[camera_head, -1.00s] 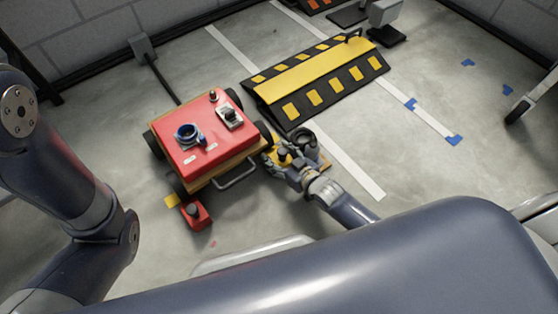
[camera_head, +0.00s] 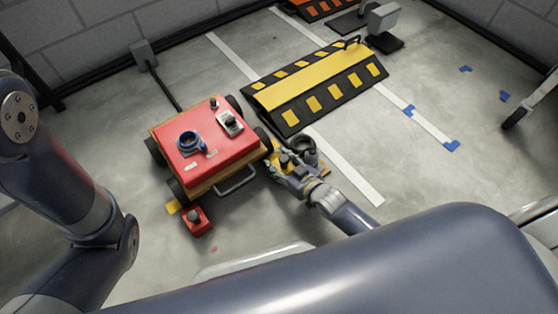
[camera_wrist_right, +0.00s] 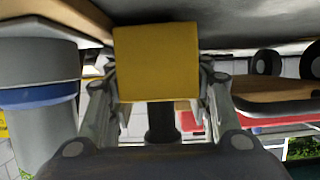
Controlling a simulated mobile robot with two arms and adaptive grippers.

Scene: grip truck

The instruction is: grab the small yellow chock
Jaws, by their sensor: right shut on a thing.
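A small yellow chock (camera_wrist_right: 157,62) fills the space between the fingers of my right gripper (camera_wrist_right: 160,85) in the right wrist view. The fingers touch its two sides and are shut on it. In the head view my right gripper (camera_head: 276,168) is low beside the right front corner of the red-topped cart (camera_head: 208,150), near its wheel. The chock is mostly hidden there by the gripper and cart. Another yellow piece (camera_head: 173,207) lies on the floor by the cart's lower left wheel. My left arm enters at the left, but its gripper is outside the view.
A black and yellow ramp (camera_head: 318,85) lies behind and right of the cart. A yellow-based item with a dark ring (camera_head: 304,147) stands close right of my right gripper. A red box (camera_head: 198,222) sits near the cart's lower left. Open floor lies right.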

